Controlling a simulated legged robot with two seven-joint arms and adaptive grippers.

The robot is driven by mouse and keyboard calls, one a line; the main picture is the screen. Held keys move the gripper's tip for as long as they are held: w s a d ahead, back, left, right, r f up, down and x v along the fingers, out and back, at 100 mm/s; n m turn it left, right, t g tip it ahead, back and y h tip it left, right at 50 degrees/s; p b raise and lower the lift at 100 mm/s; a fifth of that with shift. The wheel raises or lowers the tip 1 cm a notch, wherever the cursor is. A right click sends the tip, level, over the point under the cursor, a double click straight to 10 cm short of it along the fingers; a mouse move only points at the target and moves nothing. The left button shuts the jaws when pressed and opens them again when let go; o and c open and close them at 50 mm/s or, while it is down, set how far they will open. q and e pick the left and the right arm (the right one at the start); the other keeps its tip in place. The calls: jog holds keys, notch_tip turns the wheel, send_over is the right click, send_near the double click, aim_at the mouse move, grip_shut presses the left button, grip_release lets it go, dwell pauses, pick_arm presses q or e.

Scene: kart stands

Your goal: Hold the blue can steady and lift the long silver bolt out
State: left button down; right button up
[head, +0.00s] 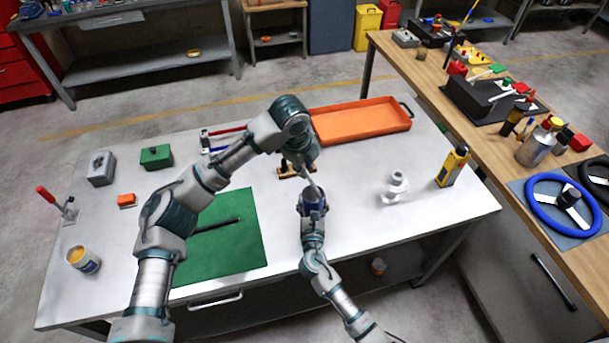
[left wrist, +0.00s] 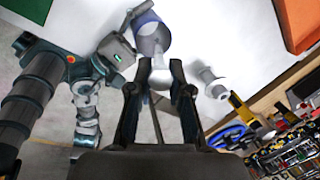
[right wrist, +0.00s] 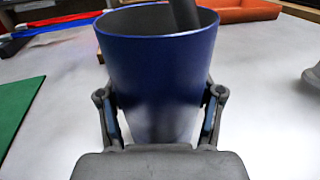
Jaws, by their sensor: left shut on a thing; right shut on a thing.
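The blue can (right wrist: 157,65) stands upright on the white table and fills the right wrist view. My right gripper (right wrist: 160,115) is shut around its sides. The can also shows in the head view (head: 313,198). The long silver bolt (right wrist: 184,14) looks dark there; its shaft leans in the can's mouth and its lower end is hidden inside. My left gripper (left wrist: 160,80) is shut on the bolt's upper end, above the can. In the left wrist view, the bolt's pale end (left wrist: 160,76) lies between the fingers, in line with the can's opening.
An orange tray (head: 362,119) lies behind the can. A white flanged part (head: 394,188) and a yellow device (head: 453,166) stand to the right. A green mat (head: 240,255) lies to the left. The table between can and white part is clear.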

pick_arm(q)
jog(key=shift+r, duration=0.1)
pick_arm(e)
jog(key=o, duration=1.2)
jog(key=shift+o, duration=0.2)
